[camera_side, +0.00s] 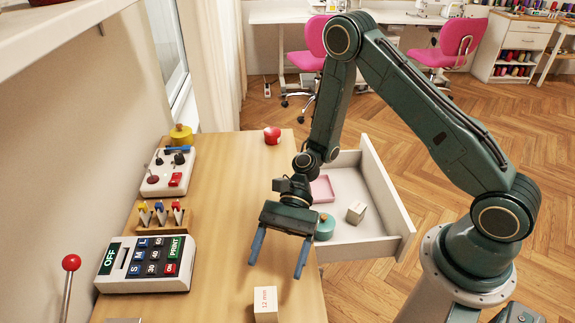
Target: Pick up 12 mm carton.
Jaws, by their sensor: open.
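The 12 mm carton (266,304) is a small cream box with "12 mm" printed on it. It stands on the wooden table near the bottom of the view, close to the table's right edge. My gripper (277,268) is open and empty, with its two blue fingers pointing down. The fingertips appear above and a little beyond the carton in the picture, apart from it. I cannot tell their exact height over the table.
An open white drawer (389,196) holds a pink tray (321,189), a teal round container (325,228) and another small box (356,212). A keypad device (147,264), a lever rack (160,216) and a control box (167,172) line the table's left. A red knob (272,135) is at the back.

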